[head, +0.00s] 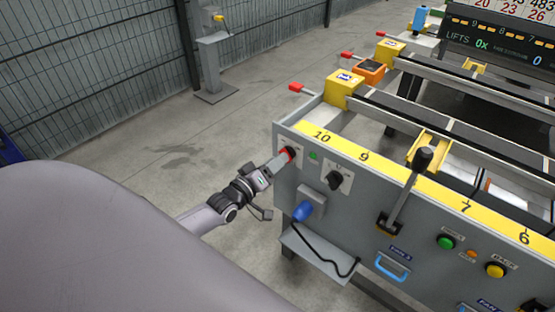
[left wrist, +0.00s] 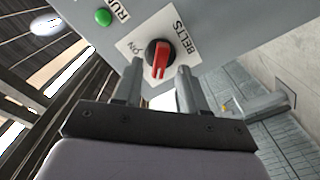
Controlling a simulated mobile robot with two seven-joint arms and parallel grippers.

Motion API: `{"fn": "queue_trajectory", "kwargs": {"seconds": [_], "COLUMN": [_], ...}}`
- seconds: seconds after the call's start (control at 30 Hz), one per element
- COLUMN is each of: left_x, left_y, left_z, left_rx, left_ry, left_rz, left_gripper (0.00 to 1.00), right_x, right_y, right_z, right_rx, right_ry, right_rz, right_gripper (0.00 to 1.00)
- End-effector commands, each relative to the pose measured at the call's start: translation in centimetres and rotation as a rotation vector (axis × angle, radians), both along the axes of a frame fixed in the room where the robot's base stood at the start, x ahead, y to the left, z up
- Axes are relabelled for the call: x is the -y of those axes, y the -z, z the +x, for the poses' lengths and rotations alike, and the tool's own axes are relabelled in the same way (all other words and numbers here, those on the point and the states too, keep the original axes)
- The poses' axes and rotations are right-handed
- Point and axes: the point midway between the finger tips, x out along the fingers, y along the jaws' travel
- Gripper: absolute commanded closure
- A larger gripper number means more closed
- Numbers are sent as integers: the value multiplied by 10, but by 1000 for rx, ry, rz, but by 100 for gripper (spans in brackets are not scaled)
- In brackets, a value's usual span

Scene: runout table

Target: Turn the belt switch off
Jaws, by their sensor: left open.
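The belt switch (left wrist: 160,58) is a red and black rotary knob on a white plate marked BELTS and ON, in the left wrist view. In the head view its red part (head: 287,153) shows at the left end of the grey panel. My left gripper (left wrist: 157,82) is open, with one finger on each side of the knob and a gap showing on both sides. In the head view the left gripper (head: 277,163) reaches the panel from the left and partly hides the switch. I cannot tell whether the fingertips touch the plate. My right gripper is not in view.
A green lamp (left wrist: 103,17) marked RUN sits beside the switch. A black rotary knob (head: 335,181), a blue plug (head: 303,211) and a black-knobbed lever (head: 408,185) are farther right on the panel. The floor (head: 180,125) left of the table is clear.

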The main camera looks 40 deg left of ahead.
Motion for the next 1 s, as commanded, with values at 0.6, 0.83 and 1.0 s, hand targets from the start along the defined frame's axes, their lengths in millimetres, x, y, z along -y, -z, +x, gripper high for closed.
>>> {"fn": "queue_trajectory", "kwargs": {"seconds": [0.6, 0.83, 1.0], "left_x": [-5, -5, -5], "left_y": [-1, -1, 0], "left_z": [-57, -57, -57], "left_rx": [1, 0, -1], "left_ry": [-1, -1, -1], "left_rz": [-1, -1, -1], "left_gripper": [58, 58, 58], "right_x": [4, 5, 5], "right_y": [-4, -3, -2], "right_z": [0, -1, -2], "right_rx": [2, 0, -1], "right_ry": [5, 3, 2], "right_rz": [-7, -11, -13], "right_gripper": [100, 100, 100]}}
